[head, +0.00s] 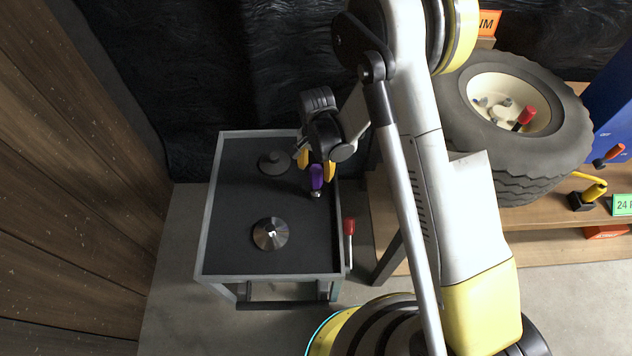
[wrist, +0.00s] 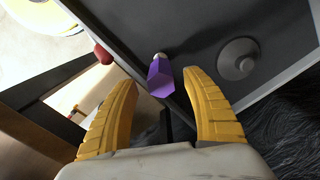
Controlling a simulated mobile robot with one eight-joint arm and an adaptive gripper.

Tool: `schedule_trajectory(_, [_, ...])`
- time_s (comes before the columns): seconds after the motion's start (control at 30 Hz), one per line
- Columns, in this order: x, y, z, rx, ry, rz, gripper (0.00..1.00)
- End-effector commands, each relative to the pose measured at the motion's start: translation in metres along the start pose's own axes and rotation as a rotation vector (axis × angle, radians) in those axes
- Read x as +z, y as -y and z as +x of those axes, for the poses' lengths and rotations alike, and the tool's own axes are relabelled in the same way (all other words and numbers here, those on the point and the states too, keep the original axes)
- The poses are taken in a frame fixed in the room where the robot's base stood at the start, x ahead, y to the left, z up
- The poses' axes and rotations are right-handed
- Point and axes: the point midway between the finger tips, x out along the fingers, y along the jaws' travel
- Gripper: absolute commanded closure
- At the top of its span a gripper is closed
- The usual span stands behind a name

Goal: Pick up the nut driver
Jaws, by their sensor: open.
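A short tool with a purple handle and a silver tip, which looks like the nut driver (head: 316,178), is at the right side of the cart's dark top (head: 235,205). In the wrist view the nut driver (wrist: 160,80) shows between and just beyond the fingertips, its silver tip pointing away. My gripper (head: 316,166) has two yellow fingers and is open above the purple handle. In the wrist view my gripper (wrist: 159,82) has a finger on each side with gaps to the handle. Whether the handle stands upright or leans is unclear.
A red-handled tool (head: 349,228) is at the cart's right edge. A bench with a tyre (head: 515,125) stands to the right. The cart top's left part is clear.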

Motion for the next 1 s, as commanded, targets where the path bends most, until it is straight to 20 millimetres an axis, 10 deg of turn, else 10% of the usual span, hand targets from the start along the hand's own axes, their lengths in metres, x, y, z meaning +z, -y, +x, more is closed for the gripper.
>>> schedule_trajectory(0.2, [-0.002, 0.000, 0.038, 0.000, 0.000, 0.000, 0.42])
schedule_trajectory(0.43, [-0.002, 0.000, 0.038, 0.000, 0.000, 0.000, 0.42])
schedule_trajectory(0.63, [-0.002, 0.000, 0.038, 0.000, 0.000, 0.000, 0.99])
schedule_trajectory(1.0, [-0.002, 0.000, 0.038, 0.000, 0.000, 0.000, 1.00])
